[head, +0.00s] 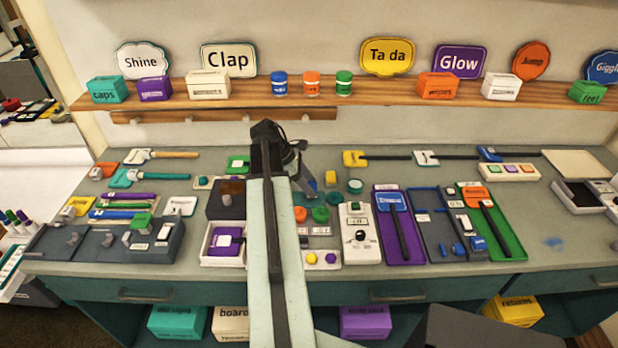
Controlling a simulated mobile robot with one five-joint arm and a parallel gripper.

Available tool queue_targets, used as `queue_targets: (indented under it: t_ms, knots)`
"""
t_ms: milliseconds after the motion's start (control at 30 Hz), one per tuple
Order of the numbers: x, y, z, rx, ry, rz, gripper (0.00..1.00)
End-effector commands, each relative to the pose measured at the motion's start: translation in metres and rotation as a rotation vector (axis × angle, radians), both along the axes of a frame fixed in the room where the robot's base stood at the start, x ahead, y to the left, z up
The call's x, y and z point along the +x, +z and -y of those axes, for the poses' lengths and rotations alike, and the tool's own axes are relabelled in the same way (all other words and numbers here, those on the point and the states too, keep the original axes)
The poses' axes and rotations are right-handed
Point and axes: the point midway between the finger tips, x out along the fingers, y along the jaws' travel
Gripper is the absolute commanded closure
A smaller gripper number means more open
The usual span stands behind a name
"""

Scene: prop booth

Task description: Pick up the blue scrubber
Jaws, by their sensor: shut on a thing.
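My gripper (304,172) is above the middle of the counter, with my arm reaching up the centre of the head view. It is shut on a small blue thing (311,186), which fits the blue scrubber. It shows just below the jaws, partly hidden and too small to make out its shape. Whether it touches anything beneath it is hard to tell.
Behind are several long-handled tools, including a yellow one (355,158) and a blue-headed one (489,154). A purple tray (378,225) and green tray (514,246) lie to the right. A dark tray (100,246) is left. A shelf (380,93) crosses the back wall.

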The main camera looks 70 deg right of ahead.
Motion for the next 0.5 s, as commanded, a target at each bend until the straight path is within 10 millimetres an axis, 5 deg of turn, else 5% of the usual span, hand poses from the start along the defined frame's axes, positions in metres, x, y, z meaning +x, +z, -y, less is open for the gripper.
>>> queue_targets:
  t_ms: [33, 300, 500]
  knots:
    - [0.000, 0.023, 0.001, 0.000, 0.000, 0.000, 0.89]
    - [0.001, 0.097, 0.001, 0.000, 0.000, 0.000, 0.89]
    - [0.001, 0.124, 0.001, 0.000, 0.000, 0.000, 0.89]
